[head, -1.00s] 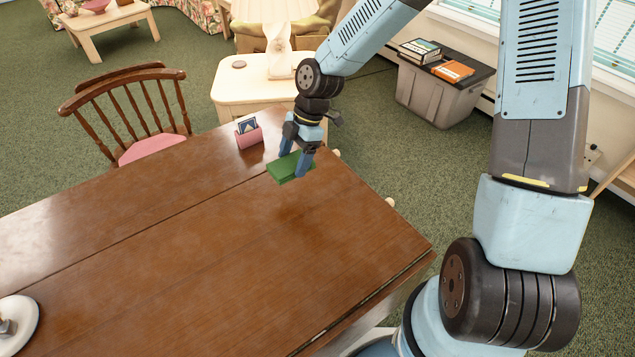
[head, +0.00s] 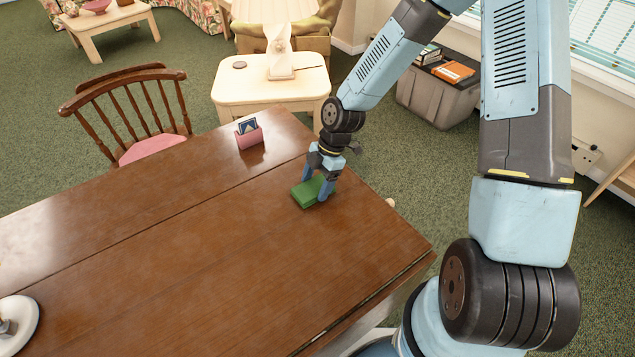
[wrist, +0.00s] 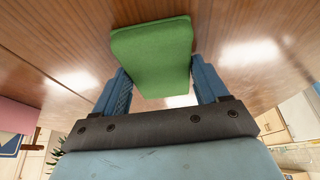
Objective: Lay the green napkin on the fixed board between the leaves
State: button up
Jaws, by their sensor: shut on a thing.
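The green napkin (head: 307,192) is a folded rectangular pad between the fingers of my gripper (head: 315,189), near the right end of the brown wooden table. In the wrist view, the napkin (wrist: 152,50) sticks out beyond the two blue fingers, and my gripper (wrist: 162,88) is shut on it. It appears a little above the tabletop; the exact gap is hard to judge. The fixed board (head: 235,255) is the broad wooden middle, on the near side of a long seam. The far leaf (head: 150,195) lies beyond that seam. The napkin is over the board's right part.
A pink holder with dark cards (head: 249,135) stands on the far leaf. A white round object (head: 18,322) is at the table's lower left. A wooden chair (head: 130,110) and a cream side table with lamp (head: 245,90) stand behind. Most of the tabletop is clear.

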jog(key=o, duration=1)
jog(key=shift+o, duration=0.2)
jog(key=v, duration=1.2)
